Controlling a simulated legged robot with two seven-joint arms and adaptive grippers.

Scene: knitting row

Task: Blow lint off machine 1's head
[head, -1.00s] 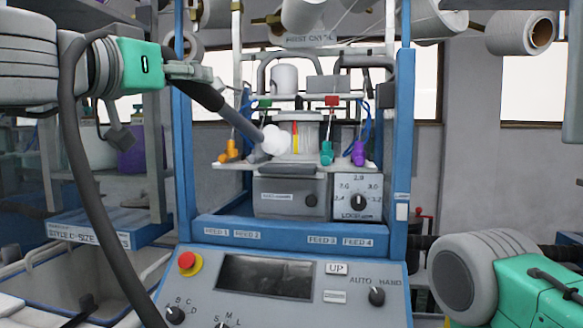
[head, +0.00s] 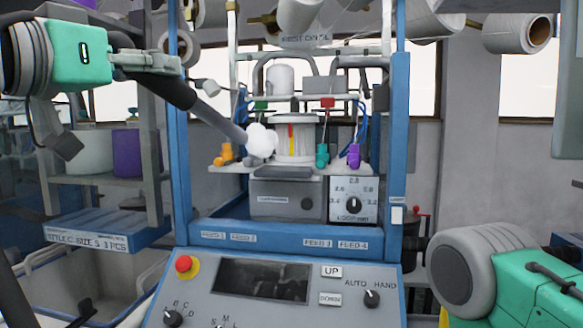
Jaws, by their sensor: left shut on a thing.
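Machine 1's head is the pale ribbed cylinder (head: 297,138) on a white plate inside the blue frame (head: 399,130). A red and yellow strip marks its front. Orange (head: 224,154), teal (head: 322,155) and purple (head: 354,156) feeders stand around it. My left gripper (head: 160,68) is at upper left, shut on a dark air wand (head: 205,109) that slants down toward the head. A white fluffy puff (head: 262,141) shows at the wand's tip, overlapping the head's left side; I cannot tell whether it is air or lint. My right gripper is out of view.
Below the head is a control panel (head: 385,275) with a red stop button (head: 184,264), knobs and a dark screen (head: 262,278). Yarn cones (head: 520,33) hang above. A shelf with bins (head: 92,153) stands left. My right arm fills the lower right.

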